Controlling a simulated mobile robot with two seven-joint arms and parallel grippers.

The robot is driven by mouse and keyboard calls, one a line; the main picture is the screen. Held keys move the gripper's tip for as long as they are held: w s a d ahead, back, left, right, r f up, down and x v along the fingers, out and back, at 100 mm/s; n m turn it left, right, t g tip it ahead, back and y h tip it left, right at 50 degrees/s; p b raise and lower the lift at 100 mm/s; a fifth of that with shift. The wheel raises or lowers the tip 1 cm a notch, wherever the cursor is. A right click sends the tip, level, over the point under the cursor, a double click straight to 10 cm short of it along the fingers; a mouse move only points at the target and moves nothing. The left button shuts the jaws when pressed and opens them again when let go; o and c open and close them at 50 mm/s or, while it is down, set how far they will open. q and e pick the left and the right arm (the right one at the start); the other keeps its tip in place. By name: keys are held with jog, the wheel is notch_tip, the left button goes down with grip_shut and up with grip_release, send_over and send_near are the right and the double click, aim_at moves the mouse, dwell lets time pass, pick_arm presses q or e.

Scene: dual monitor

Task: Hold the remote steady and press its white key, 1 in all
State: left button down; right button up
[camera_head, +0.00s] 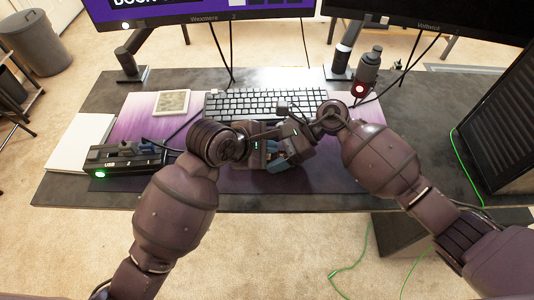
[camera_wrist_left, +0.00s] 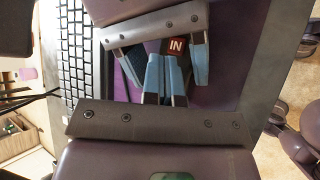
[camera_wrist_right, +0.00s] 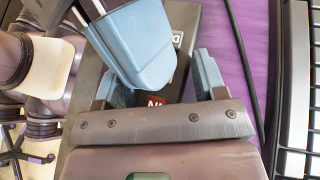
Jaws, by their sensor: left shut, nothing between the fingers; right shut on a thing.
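The remote (camera_wrist_right: 187,22) is a dark body with pale lettering and a red key marked IN, seen between the fingers of my right gripper (camera_wrist_right: 163,80). The left wrist view shows the red key (camera_wrist_left: 177,46) too. My right gripper is shut on the remote, one blue finger on each side. My left gripper (camera_wrist_left: 167,62) is shut and empty, its blue fingertips together over the remote's face. I cannot tell whether they touch it. In the head view the grippers hide the remote.
A keyboard (camera_head: 265,103) lies just behind the grippers on a purple mat (camera_head: 137,127). A dark device with a green light (camera_head: 125,158) is at left, near a pale square pad (camera_head: 171,103). A microphone (camera_head: 366,72) stands at back right, and a black case (camera_head: 505,130) is at far right.

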pick_arm(q)
jog(key=shift+f, duration=0.35)
pick_arm(e)
jog(key=shift+s+d+f, duration=0.1)
jog(key=shift+s+f, duration=0.05)
jog(key=shift+f, duration=0.35)
pick_arm(q)
jog(key=shift+f, duration=0.7)
dwell(0.4)
jog(key=shift+r, duration=0.9)
pick_arm(e)
jog(key=shift+r, duration=0.1)
pick_arm(q)
jog(key=shift+r, duration=2.45)
